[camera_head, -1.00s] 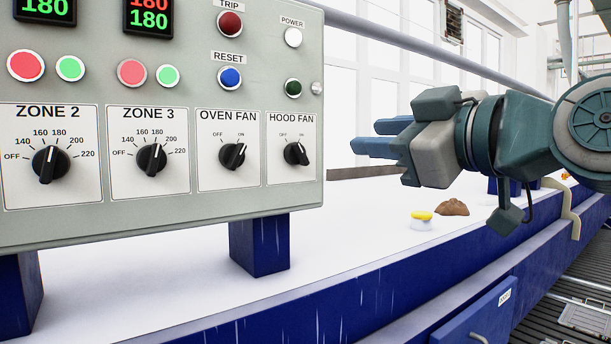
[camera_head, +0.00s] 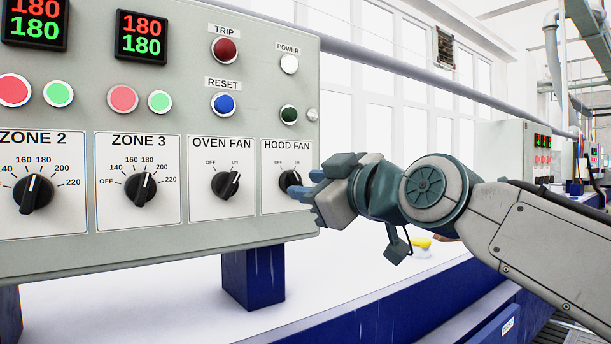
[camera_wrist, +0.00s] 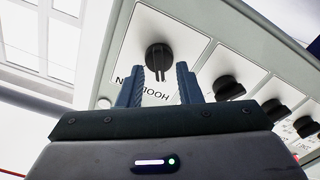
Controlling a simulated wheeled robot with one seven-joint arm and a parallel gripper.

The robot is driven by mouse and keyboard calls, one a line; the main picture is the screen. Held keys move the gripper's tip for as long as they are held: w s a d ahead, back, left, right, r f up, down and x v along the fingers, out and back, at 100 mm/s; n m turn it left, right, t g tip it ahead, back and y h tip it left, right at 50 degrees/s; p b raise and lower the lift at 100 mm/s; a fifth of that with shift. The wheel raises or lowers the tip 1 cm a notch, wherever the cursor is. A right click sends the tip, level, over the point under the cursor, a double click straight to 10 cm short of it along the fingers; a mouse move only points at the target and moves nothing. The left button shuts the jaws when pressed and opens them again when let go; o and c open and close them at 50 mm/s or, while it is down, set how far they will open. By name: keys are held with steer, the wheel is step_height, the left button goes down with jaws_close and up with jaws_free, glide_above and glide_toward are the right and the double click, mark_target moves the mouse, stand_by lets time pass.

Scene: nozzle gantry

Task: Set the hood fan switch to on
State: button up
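The hood fan switch (camera_head: 287,181) is a round black knob on the white HOOD FAN plate at the right end of the grey control panel. In the head view my gripper (camera_head: 300,190) is at the knob and hides its right part; I cannot clearly read its setting. In the wrist view the knob (camera_wrist: 158,55) is just ahead of the gap between my two blue fingers (camera_wrist: 160,76). The fingers are spread apart with nothing held between them. The knob's raised grip bar runs roughly along the fingers. I cannot tell whether the fingers touch it.
ZONE 3 (camera_head: 140,188) and ZONE 2 (camera_head: 33,193) dials are farther left. Push buttons, including a dark green one (camera_head: 289,114), are above. A yellow-topped object (camera_head: 421,242) lies behind my arm on the bench.

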steer(key=shift+x, duration=0.9)
jaws_close()
steer(key=shift+f+m, duration=0.1)
steer(key=shift+m, duration=0.2)
steer(key=shift+m+b, duration=2.55)
steer(key=shift+m, duration=3.05)
